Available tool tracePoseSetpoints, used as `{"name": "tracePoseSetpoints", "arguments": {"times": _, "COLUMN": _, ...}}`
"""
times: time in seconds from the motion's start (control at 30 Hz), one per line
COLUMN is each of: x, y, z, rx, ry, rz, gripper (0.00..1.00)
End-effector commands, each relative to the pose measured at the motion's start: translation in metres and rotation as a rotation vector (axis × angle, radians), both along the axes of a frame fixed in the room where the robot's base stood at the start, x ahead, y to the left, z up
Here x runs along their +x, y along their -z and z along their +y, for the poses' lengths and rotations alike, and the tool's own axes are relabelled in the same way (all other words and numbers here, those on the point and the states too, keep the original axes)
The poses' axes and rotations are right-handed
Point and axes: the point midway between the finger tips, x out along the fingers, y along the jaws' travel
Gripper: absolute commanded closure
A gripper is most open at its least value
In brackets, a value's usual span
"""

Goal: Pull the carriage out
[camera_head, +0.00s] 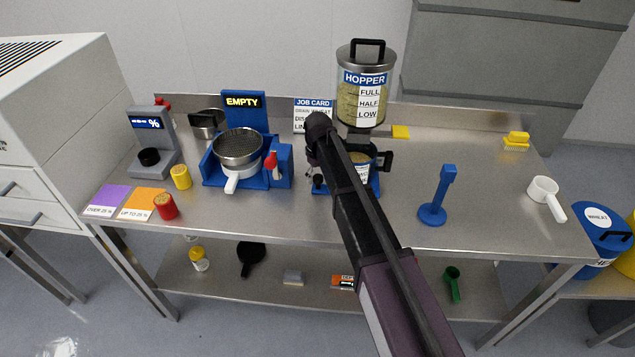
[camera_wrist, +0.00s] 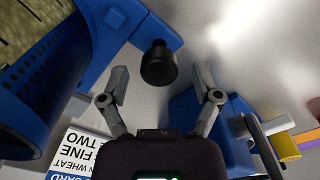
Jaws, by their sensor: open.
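The carriage (camera_head: 319,191) is a blue base under the clear hopper (camera_head: 362,92), with a blue grain-filled cup (camera_head: 362,176) above it. My arm hides part of it in the head view. In the wrist view, a blue arm of it (camera_wrist: 140,22) ends at a round black knob (camera_wrist: 158,65). My gripper (camera_wrist: 160,72) is open, with one finger on each side of the knob. Gaps show between the knob and both fingers. In the head view, my gripper (camera_head: 313,172) is just left of the cup, by the small black knob (camera_head: 318,181).
A blue stand with a sieve (camera_head: 239,149) is close left. A job card (camera_head: 314,113) stands behind. A blue post (camera_head: 439,197) and a white scoop (camera_head: 546,195) are to the right. The front bench strip (camera_head: 290,218) is clear. A lower shelf holds several small items.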

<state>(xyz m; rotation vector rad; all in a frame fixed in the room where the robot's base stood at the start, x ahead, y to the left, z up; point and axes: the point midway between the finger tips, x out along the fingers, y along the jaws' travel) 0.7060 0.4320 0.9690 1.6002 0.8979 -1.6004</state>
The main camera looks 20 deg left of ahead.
Motion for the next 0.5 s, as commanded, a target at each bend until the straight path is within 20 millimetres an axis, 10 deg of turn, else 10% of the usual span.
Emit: {"name": "tracePoseSetpoints", "arguments": {"times": 0.5, "x": 0.0004, "y": 0.0106, "z": -0.0007, "rx": 0.0, "ry": 0.001, "rz": 0.0, "gripper": 0.19}}
